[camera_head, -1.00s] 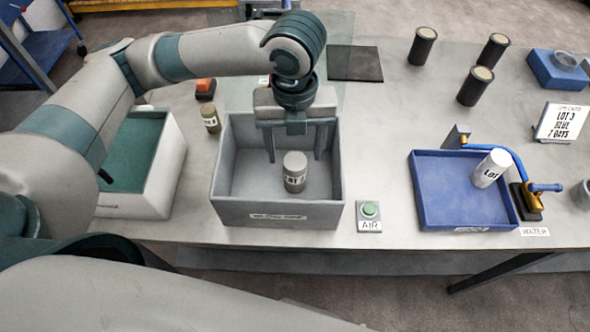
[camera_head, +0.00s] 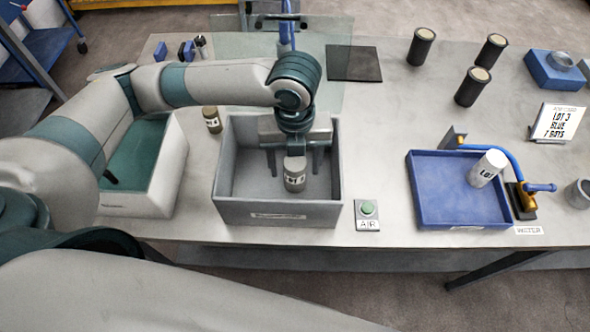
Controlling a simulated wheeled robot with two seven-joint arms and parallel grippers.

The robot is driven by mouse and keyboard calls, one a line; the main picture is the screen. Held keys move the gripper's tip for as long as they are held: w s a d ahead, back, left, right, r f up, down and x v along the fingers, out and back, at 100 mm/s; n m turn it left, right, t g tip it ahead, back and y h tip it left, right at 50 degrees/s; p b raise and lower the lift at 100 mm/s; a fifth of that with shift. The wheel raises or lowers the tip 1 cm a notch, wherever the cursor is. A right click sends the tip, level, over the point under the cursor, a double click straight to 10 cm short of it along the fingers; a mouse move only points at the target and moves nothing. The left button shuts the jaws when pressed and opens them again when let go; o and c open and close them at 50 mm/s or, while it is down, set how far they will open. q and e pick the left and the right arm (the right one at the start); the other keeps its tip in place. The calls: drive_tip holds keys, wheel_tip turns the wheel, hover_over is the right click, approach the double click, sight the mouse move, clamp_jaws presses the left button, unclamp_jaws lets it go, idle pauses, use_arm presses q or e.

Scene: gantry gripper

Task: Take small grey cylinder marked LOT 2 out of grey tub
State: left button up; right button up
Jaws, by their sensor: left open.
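The small grey cylinder (camera_head: 294,178) stands upright in the grey tub (camera_head: 280,213), with part of a dark-lettered white label showing; its full marking is too small to read. My left gripper (camera_head: 294,165) is open above and behind the cylinder, inside the tub. Its two fingers point down, one on each side of the cylinder as seen from here. I cannot tell whether they touch it. My right gripper is not in view.
A green-lined white bin (camera_head: 178,172) stands left of the tub, with a small brownish cylinder (camera_head: 212,119) behind. A green AIR button (camera_head: 367,208) is close on the right. A blue tray (camera_head: 440,190) holds a white LOT cylinder (camera_head: 487,168). Dark cylinders stand at the back.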

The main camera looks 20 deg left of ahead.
use_arm(q)
drive_tip(key=shift+c, duration=0.4)
drive_tip(key=c, duration=1.4)
drive_tip(key=shift+r, duration=0.1)
wheel_tip(320, 180, up, 9)
drive_tip(key=shift+f+b, duration=0.1)
drive_tip(key=shift+b, duration=0.9)
drive_tip(key=shift+r, duration=0.6)
